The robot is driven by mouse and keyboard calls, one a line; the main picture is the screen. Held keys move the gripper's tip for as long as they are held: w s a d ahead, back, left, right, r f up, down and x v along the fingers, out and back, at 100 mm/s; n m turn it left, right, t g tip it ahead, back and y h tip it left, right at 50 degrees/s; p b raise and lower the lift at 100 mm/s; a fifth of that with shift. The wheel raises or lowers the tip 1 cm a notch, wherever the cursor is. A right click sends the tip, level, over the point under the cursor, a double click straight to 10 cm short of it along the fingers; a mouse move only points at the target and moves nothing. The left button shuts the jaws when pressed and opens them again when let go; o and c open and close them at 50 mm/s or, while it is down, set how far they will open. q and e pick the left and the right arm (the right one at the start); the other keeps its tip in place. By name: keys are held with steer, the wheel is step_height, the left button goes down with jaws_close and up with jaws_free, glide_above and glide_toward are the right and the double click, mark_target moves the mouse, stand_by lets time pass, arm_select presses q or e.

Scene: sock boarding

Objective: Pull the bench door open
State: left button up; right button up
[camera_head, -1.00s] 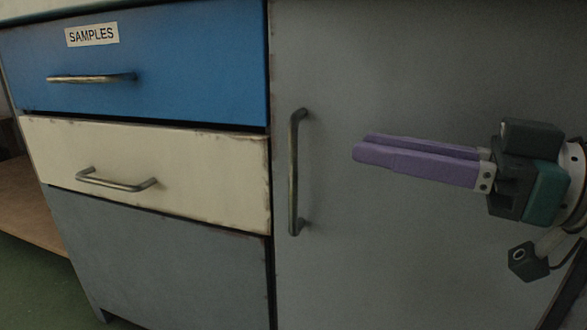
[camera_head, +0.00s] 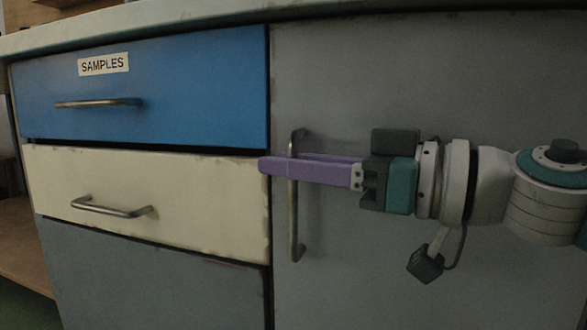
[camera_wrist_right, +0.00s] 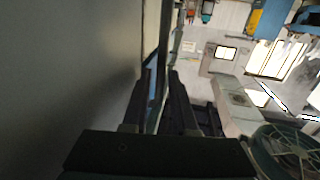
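The grey bench door (camera_head: 420,270) is shut flush at the right of the bench in the head view. Its vertical metal bar handle (camera_head: 294,220) stands near the door's left edge. My right gripper (camera_head: 280,162) comes in level from the right at the handle's upper part. One purple finger passes in front of the bar and the other lies on its door side. In the right wrist view the bar (camera_wrist_right: 164,40) runs between the two dark fingers (camera_wrist_right: 160,85), with thin gaps showing beside it, so the gripper looks open around it. My left gripper is not in view.
Left of the door are a blue drawer (camera_head: 200,85) labelled SAMPLES and a cream drawer (camera_head: 200,205), each with a bar handle. A grey panel (camera_head: 150,285) lies below. The near fingertip overlaps the cream drawer's right edge in the head view. The worktop (camera_head: 200,15) runs above.

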steer(key=shift+w, duration=0.1)
steer(key=shift+c, duration=0.2)
jaws_close()
stand_by(1.0)
